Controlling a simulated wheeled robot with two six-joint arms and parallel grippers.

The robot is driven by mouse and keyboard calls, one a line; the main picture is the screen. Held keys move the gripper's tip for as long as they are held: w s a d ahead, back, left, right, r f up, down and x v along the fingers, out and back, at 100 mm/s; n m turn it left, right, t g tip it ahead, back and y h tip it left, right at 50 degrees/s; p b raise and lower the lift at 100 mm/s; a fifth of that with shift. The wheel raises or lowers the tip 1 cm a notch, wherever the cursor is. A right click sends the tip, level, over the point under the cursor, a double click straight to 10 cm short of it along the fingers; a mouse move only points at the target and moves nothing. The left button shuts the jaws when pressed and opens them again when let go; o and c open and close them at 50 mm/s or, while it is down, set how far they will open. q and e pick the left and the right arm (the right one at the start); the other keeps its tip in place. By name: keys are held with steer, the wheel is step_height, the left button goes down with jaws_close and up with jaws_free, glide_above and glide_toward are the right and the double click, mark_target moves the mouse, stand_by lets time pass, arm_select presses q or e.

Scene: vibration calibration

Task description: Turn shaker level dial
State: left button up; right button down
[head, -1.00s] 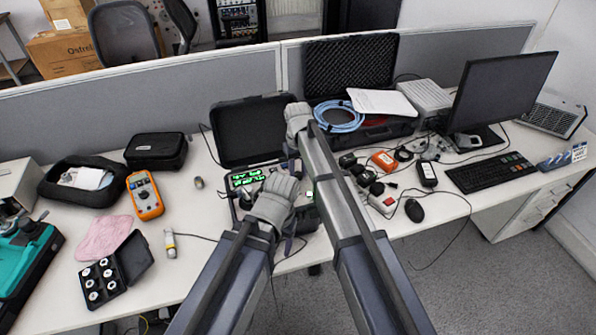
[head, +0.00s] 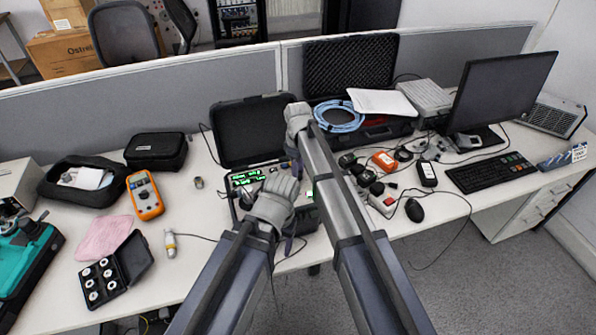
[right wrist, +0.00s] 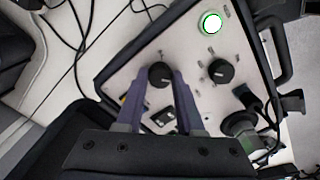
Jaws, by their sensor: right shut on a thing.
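The shaker case lies open on the desk, with its dark lid (head: 250,130) raised and a green-lit display (head: 246,178) on its panel. In the right wrist view its pale panel (right wrist: 140,58) carries a black dial (right wrist: 160,73), a second black knob (right wrist: 220,72) and a green-ringed round button (right wrist: 211,24). My right gripper (right wrist: 162,80) is shut on the first dial, one finger on each side of it. In the head view my right gripper (head: 291,158) reaches down over the panel. My left gripper (head: 289,243) hangs near the case's front edge; its jaws are unclear.
Left of the case are an orange multimeter (head: 145,195), a black pouch (head: 156,151) and a pink cloth (head: 104,238). Cables cross the desk.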

stand_by(0.3)
steer(key=c, duration=0.5)
jaws_free()
step_height(320, 180, up, 8)
steer(key=p, duration=0.8)
steer(key=shift+f, duration=0.1)
steer(key=shift+d, duration=0.1)
